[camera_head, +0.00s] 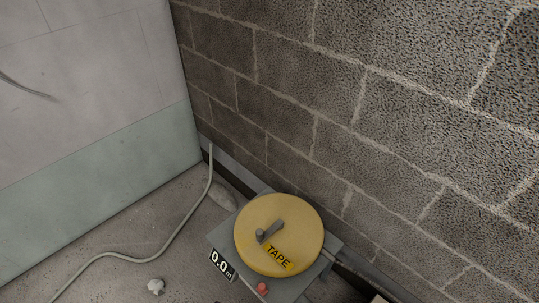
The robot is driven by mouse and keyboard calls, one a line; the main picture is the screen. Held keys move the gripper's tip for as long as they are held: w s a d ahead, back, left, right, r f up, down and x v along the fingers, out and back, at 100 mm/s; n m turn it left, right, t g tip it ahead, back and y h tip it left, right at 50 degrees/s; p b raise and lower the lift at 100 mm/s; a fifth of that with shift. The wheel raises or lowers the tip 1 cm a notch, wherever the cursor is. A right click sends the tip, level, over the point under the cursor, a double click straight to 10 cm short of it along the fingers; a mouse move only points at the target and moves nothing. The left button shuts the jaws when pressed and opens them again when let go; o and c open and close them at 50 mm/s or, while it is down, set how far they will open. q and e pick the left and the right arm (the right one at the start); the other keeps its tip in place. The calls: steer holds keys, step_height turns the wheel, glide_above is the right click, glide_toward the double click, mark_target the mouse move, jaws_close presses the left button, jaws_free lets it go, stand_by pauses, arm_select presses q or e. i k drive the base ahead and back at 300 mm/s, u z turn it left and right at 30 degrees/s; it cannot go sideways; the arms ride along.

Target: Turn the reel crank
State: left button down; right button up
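A round yellow reel (299,221) marked "TAPE" lies on a grey base (335,243) on the floor, at the lower middle of the head view. A dark grey crank (270,231) sits near the reel's centre. A display reading "0.0 m" (221,264) is on the base's left side. A red knob (262,288) is at its front. Neither of my grippers shows in this view.
A block wall (400,120) rises close behind the reel. A pale wall with a green lower band (90,190) stands at the left. A light conduit (175,238) curves over the floor, with a small whitish lump (156,286) near it.

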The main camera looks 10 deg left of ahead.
mark_target(261, 237)
steer(key=u, duration=1.95)
steer(key=i, duration=0.95)
steer(key=z, duration=1.3)
